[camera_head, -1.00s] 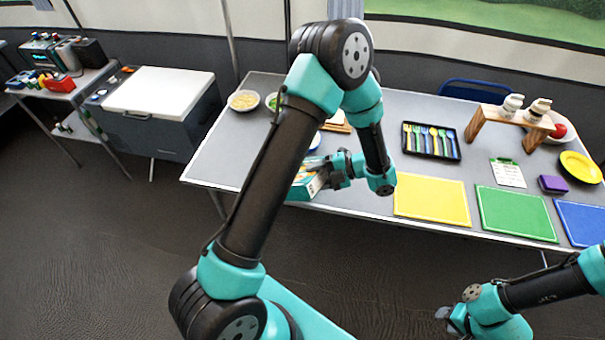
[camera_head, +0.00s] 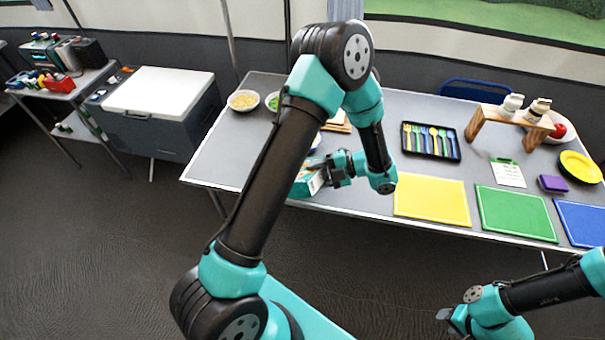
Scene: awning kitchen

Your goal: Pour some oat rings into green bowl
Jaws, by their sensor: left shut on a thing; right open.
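My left gripper (camera_head: 329,172) is shut on a teal and white box (camera_head: 307,183), at the front edge of the table left of the yellow board. The box looks tilted and is partly covered by my gripper; I cannot read its label. I cannot make out a green bowl. A light bowl with something green in it (camera_head: 272,101) stands at the back left, partly behind my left arm. Another bowl's rim (camera_head: 316,141) shows beside the arm, mostly hidden. My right gripper (camera_head: 447,315) is open and empty at the lower right, away from the table.
A white bowl with yellowish contents (camera_head: 243,101) stands at the back left. Yellow (camera_head: 432,198), green (camera_head: 515,214) and blue (camera_head: 582,221) boards lie along the front. A black cutlery tray (camera_head: 431,142) and wooden stand (camera_head: 510,121) are behind.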

